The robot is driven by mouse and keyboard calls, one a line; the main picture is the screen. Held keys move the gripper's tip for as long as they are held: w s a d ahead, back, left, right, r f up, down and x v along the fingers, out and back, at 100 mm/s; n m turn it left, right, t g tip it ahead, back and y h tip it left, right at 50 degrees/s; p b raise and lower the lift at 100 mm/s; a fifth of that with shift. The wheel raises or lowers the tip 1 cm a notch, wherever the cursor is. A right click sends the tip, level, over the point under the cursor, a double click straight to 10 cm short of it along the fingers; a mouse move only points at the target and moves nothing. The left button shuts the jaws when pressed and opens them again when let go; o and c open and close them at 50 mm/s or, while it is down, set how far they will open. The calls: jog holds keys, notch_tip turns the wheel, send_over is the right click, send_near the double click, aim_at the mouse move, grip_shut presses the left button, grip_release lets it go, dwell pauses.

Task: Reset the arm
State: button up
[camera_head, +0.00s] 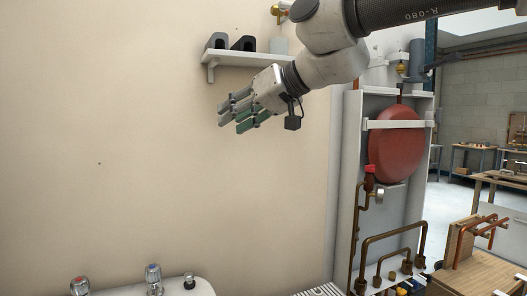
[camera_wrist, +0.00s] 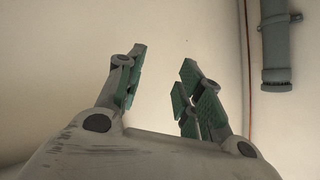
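My gripper (camera_head: 235,122) is in the upper middle of the head view, at the end of my arm, which reaches in from the top right. It points left and down in front of the beige wall, a little below the wall shelf.
The white shelf (camera_head: 243,60) holds dark holders and sits close behind my gripper. A red round vessel (camera_head: 397,143) and copper pipes stand in a white frame at right. A white basin (camera_head: 130,291) with taps is at the bottom. A grey pipe (camera_wrist: 275,45) shows in the wrist view. The left wall area is clear.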

jog(key=s+d+f+m+g+h, duration=0.1)
jog(key=s+d+f+h, duration=0.2)
jog(key=d+f, duration=0.7)
jog(key=s+d+f+m+g+h, duration=0.1)
jog(key=s+d+f+h, duration=0.25)
jog(key=d+f, duration=0.65)
jog(key=s+d+f+m+h, duration=0.2)
jog(key=s+d, duration=0.3)
jog(key=d, duration=0.6)
jog(key=s+d+f+m+h, duration=0.2)
jog(key=s+d, duration=0.3)
jog(key=d, duration=0.6)
jog(key=shift+s+f+m+g, duration=0.25)
jog(key=shift+m+g, duration=0.05)
jog(key=shift+m, duration=0.1)
